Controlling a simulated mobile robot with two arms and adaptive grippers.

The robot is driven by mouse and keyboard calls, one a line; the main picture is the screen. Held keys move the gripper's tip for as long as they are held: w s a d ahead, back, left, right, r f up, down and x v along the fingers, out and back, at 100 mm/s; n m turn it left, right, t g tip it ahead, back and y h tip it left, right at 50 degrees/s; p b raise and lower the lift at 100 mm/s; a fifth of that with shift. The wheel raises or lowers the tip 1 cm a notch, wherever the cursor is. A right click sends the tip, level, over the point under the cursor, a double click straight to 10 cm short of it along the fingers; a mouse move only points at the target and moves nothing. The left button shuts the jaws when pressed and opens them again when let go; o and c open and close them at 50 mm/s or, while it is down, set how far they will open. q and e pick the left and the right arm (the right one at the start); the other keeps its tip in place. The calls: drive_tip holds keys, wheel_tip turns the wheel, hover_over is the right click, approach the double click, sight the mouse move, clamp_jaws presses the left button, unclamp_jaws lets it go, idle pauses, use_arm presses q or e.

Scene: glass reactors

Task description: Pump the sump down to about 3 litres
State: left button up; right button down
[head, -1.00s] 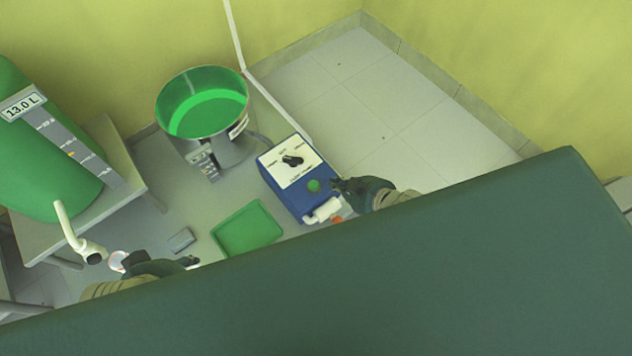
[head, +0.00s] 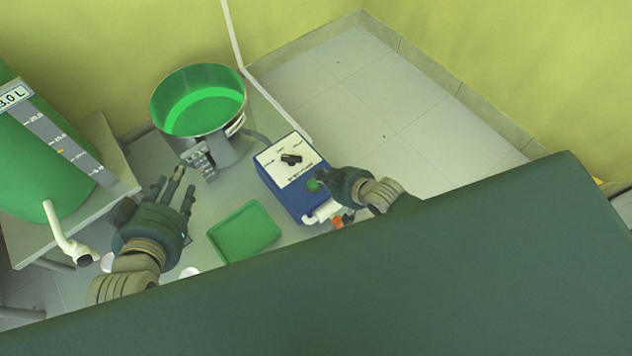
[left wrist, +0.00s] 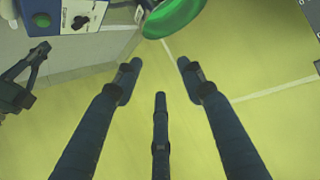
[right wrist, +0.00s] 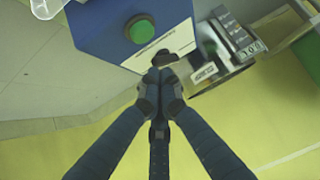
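A round vessel (head: 199,128) holding green liquid stands behind left of the box. The green tank (head: 38,150) at left has a scale and a label cut by the frame, reading "3.0 L". My left gripper (head: 176,186) is open and empty, fingers spread (left wrist: 158,80).
My dark green front covers the lower part of the head view. Open tiled floor (head: 375,110) lies to the right.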

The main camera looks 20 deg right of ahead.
sight(316, 187)
drive_tip(key=shift+w+a+f+b, duration=0.2)
drive_tip(key=shift+w+f+b, duration=0.1)
drive_tip(key=shift+f, duration=0.3)
drive_tip(key=shift+w+a+f+b, duration=0.15)
drive_tip(key=shift+w+f+b, duration=0.15)
drive_tip(key=shift+f, duration=0.25)
wheel_tip(316, 187, down, 3)
drive_tip(key=shift+a+r+b, duration=0.15)
drive_tip(key=shift+b, duration=0.65)
use_arm(q)
drive_tip(key=w+d+r+t+h, duration=0.1)
drive_tip(key=r+t, duration=0.3)
drive_tip(key=r, duration=0.4)
drive_tip(key=w+d+r+t+h, duration=0.1)
drive_tip(key=r+t, duration=0.3)
drive_tip(key=r, duration=0.4)
drive_tip(key=shift+w+d+r+h, duration=0.25)
drive_tip(key=shift+w+d+h, duration=0.25)
drive_tip(key=shift+w, duration=0.4)
